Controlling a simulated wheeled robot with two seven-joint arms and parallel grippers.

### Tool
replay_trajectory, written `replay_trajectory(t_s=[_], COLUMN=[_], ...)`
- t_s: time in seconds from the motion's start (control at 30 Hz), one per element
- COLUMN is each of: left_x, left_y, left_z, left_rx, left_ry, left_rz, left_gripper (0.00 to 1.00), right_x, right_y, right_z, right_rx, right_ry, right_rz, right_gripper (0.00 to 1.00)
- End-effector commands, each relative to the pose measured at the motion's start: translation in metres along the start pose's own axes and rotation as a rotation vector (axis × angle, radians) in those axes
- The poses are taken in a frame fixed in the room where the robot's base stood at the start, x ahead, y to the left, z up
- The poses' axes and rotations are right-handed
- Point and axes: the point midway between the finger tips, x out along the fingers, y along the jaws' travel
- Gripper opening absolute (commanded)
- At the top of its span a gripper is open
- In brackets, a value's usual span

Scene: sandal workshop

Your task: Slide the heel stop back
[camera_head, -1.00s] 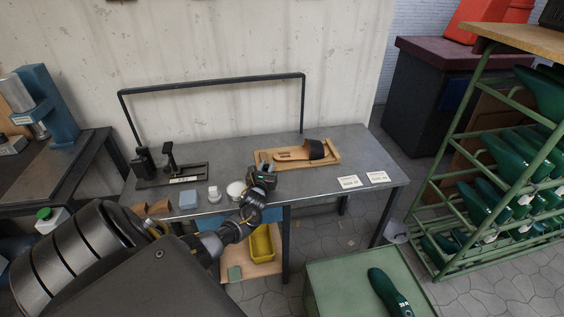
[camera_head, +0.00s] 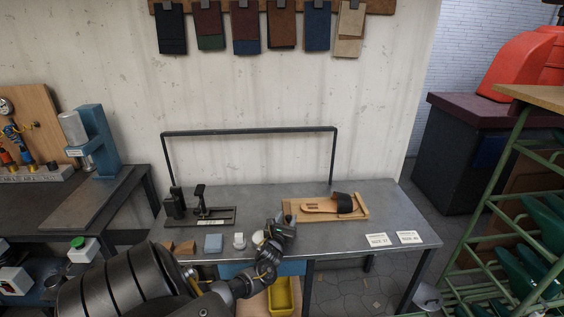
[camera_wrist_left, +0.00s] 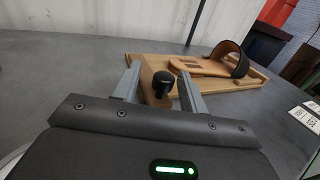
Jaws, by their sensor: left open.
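The wooden sandal jig (camera_head: 362,213) lies on the grey workbench, with a tan sandal (camera_head: 318,206) with a dark strap on it. The jig's wooden frame (camera_wrist_left: 215,92) and the sandal (camera_wrist_left: 210,68) also show in the left wrist view. At the jig's near left end is a wooden heel stop (camera_wrist_left: 147,72) with a black knob (camera_wrist_left: 163,82). My left gripper (camera_head: 287,226) is at that end. In the left wrist view its fingers (camera_wrist_left: 160,86) are open, apart on either side of the stop and knob; contact cannot be told. My right gripper is not in view.
Two white cards (camera_head: 411,237) lie at the bench's right front. A black lever tool (camera_head: 201,208) stands at the bench's left. A blue-grey block (camera_head: 213,243) and a white round pot (camera_head: 259,238) sit along the front edge. A dark frame (camera_head: 250,132) rises behind.

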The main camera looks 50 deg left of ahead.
Motion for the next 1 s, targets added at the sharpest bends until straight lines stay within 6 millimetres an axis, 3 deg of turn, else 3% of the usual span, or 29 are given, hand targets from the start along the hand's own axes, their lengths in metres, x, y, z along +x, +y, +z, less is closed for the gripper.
replay_trajectory(t_s=[0.3, 0.5, 1.0], left_x=[-0.063, -0.091, -0.1], left_y=[0.003, 0.004, 0.006], left_z=[-0.001, -0.001, -0.001], left_rx=[0.001, 0.0, 0.0], left_ry=[0.003, 0.003, 0.002], left_rz=[0.001, 0.004, 0.007], left_gripper=[0.43, 0.43, 0.43], right_x=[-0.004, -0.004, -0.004], right_y=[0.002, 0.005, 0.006], right_z=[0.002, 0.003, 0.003], right_rx=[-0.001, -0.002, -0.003], right_ry=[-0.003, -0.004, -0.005], right_rz=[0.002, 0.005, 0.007], right_gripper=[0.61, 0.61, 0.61])
